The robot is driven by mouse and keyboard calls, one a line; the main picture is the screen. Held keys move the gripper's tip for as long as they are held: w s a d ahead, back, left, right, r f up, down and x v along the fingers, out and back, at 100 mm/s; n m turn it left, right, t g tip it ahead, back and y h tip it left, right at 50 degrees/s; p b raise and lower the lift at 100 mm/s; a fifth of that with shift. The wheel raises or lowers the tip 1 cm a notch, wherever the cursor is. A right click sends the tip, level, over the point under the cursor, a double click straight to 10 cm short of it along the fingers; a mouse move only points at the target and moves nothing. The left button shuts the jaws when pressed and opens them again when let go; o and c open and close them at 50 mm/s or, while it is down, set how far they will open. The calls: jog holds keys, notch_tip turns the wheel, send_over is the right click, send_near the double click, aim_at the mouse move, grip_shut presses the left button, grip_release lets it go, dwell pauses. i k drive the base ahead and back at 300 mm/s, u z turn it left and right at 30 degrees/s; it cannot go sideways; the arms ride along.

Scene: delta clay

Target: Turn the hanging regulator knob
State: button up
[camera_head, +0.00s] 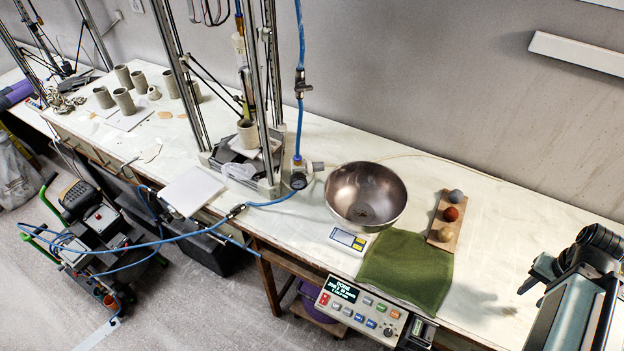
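A blue hose (299,40) hangs from the top of the picture beside the metal frame. A regulator with a round dark gauge (298,181) is at its lower end, just above or on the table. A small grey knob-like part (318,166) sticks out to the regulator's right. An inline fitting (301,84) is higher up on the hose.
A metal bowl (366,194) stands right of the regulator. A green cloth (408,270), a board (441,232) with three balls and a control box (362,311) are nearer my arm. The frame (272,95) stands close left of the hose. The table's right back is clear.

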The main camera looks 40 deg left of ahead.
aim_at(318, 166)
jog(key=u, duration=0.05)
jog(key=k, duration=0.2)
jog(key=u, duration=3.85)
jog(key=k, duration=2.3)
jog(key=z, duration=0.35)
jog(key=i, duration=0.95)
jog(key=u, duration=0.05)
